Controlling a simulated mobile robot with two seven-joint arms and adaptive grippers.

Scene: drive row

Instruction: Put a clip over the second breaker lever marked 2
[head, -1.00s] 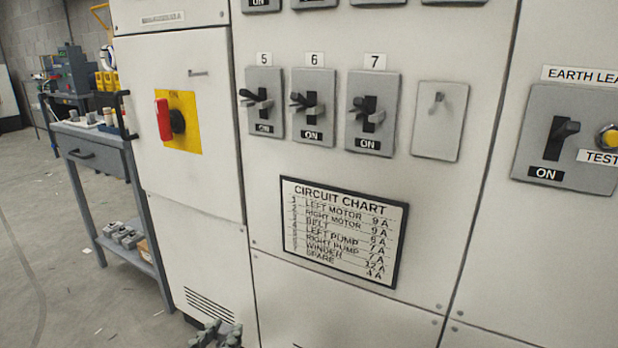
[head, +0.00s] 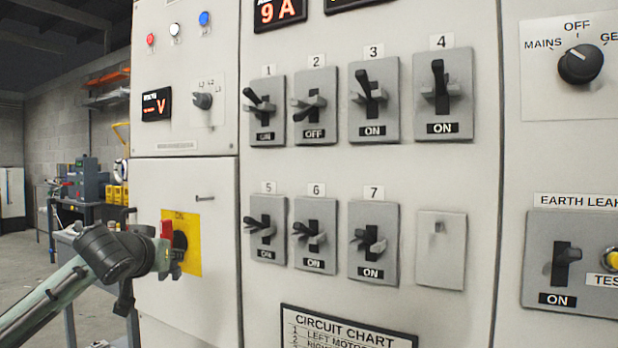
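The breaker marked 2 (head: 316,132) is in the top row of the panel, between breakers 1 and 3. Its dark lever (head: 303,114) points down to the left, and its label reads OFF. No clip can be made out in view. My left gripper (head: 175,266) is at the lower left, in front of the yellow plate with the red handle, well left of and below breaker 2. It is small and partly merged with the dark knob behind it, so I cannot tell whether it is open or holds anything. My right gripper is out of view.
Breakers 1 (head: 267,132), 3 (head: 374,125) and 4 (head: 461,105) read ON, as do 5, 6 and 7 below. A red handle (head: 166,229) sits on the yellow plate (head: 193,263). A blank plate (head: 450,270) is right of 7. A workbench stands behind, left.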

